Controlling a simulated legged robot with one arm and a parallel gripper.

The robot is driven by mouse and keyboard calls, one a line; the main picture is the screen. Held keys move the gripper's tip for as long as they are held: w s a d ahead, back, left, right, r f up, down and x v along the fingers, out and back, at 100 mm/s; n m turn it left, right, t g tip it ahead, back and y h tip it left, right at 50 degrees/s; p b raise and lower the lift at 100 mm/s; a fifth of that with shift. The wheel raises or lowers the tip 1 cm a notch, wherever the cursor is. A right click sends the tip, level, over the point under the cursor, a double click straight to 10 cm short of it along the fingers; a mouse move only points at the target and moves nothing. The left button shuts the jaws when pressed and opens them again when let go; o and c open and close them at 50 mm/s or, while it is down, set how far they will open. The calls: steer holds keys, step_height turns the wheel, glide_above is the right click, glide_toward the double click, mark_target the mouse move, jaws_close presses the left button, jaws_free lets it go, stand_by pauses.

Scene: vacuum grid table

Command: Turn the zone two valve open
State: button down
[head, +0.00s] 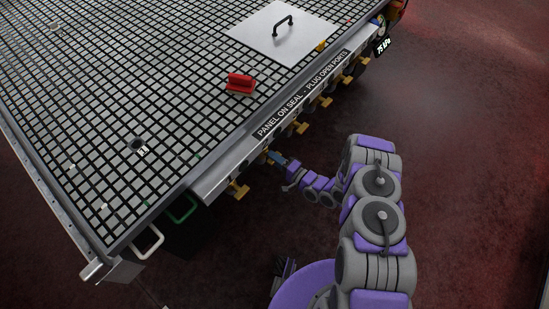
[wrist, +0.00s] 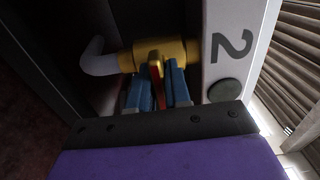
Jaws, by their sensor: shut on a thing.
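The zone two valve (wrist: 178,52) is a brass body on a pale pipe, beside a white panel marked "2" in the wrist view. Its handle (wrist: 157,82) is red and yellow and points toward my wrist, between my blue fingers. My gripper (wrist: 160,85) is shut on this handle. In the head view my gripper (head: 278,158) is at the table's front edge, under the label strip, among a row of yellow valves. The handle there is too small to make out.
The gridded table (head: 100,110) carries a red block with a handle (head: 240,84) and a white panel with a black handle (head: 265,40). More yellow valves (head: 238,190) line the front edge. A white handle (head: 148,243) sticks out at the near corner. The floor at right is clear.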

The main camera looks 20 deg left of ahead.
steer(key=shift+d+n+p, duration=0.1)
steer(key=shift+n+p, duration=0.2)
steer(key=shift+p, duration=0.1)
steer(key=n+p, duration=0.3)
steer(key=shift+n, duration=0.3)
steer(key=n+p, duration=0.2)
steer(key=n, duration=0.2)
steer(key=shift+f+n+p, duration=0.1)
steer(key=shift+n+p, duration=0.2)
steer(key=n+p, duration=0.1)
steer(key=n, duration=0.3)
steer(key=shift+f, duration=0.1)
steer(key=shift+n, duration=2.5)
steer(key=c, duration=1.2)
jaws_free()
steer(key=shift+o, duration=0.2)
steer(key=shift+d, duration=0.1)
